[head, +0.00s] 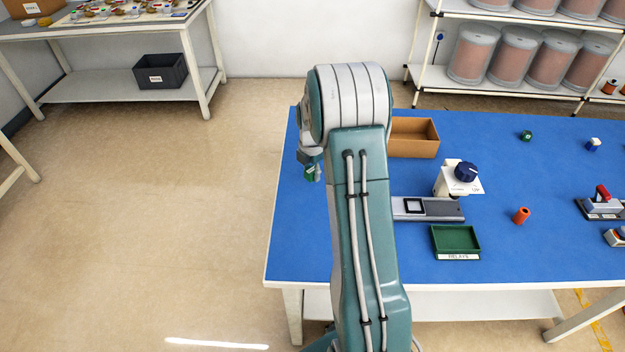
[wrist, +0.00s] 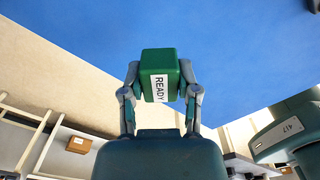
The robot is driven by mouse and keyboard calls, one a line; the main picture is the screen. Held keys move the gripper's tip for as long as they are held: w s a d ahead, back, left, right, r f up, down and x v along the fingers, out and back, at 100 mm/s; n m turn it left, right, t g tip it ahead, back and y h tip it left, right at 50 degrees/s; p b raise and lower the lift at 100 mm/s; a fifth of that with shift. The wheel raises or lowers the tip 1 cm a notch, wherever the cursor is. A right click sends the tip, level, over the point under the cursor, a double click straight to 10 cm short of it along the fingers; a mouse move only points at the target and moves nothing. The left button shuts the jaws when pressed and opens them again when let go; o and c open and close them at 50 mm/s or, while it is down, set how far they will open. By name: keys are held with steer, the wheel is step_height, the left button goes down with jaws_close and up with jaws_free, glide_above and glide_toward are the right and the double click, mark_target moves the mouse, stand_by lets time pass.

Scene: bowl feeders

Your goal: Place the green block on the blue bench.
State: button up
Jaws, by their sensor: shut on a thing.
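The green block (wrist: 150,62), with a white READY label, is between the two fingers of my gripper (wrist: 162,85), which is shut on it. In the head view a small part of the green block (head: 310,175) shows below my gripper (head: 311,168), left of my arm. They are over the left end of the blue bench (head: 300,235). In the wrist view the blue bench (wrist: 240,50) fills the upper part. I cannot tell whether the block touches the bench.
A cardboard box (head: 415,138), a grey device (head: 430,208), a dial unit (head: 462,177) and a green RELAYS tray (head: 455,240) stand right of my arm. An orange cylinder (head: 521,215) and a small green piece (head: 526,135) lie farther right. The bench's left end is clear.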

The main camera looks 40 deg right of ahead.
mark_target(312, 185)
steer(key=f, duration=0.1)
steer(key=w+d+f, duration=0.1)
steer(key=w+f, duration=0.1)
steer(key=shift+d, duration=0.25)
steer(key=shift+f, duration=1.4)
steer(key=shift+s+f, duration=0.1)
steer(key=o, duration=1)
